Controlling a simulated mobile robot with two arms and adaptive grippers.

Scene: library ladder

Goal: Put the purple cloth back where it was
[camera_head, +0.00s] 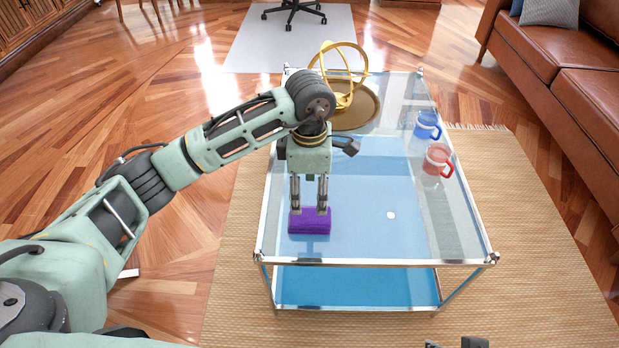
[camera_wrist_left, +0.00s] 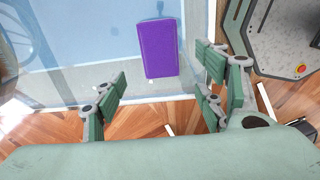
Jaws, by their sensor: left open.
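The purple cloth (camera_head: 309,224) is a small folded block lying on the glass table (camera_head: 400,259), left of centre by its near edge. In the left wrist view the cloth (camera_wrist_left: 159,48) lies flat, ahead of the fingers. My left gripper (camera_head: 309,207) points down at the cloth, its fingertips overlapping the cloth's far side in the head view. In the left wrist view my left gripper (camera_wrist_left: 160,88) has its fingers spread apart with nothing held between them. Contact with the cloth cannot be told. Only dark bits at the head view's bottom edge may be my right gripper (camera_head: 474,342).
A gold ring ornament (camera_head: 342,75) stands on a round gold tray (camera_head: 357,112) at the table's far end. A blue mug (camera_head: 427,126) and a red mug (camera_head: 437,160) stand at the right edge. A brown sofa (camera_head: 560,65) is at right.

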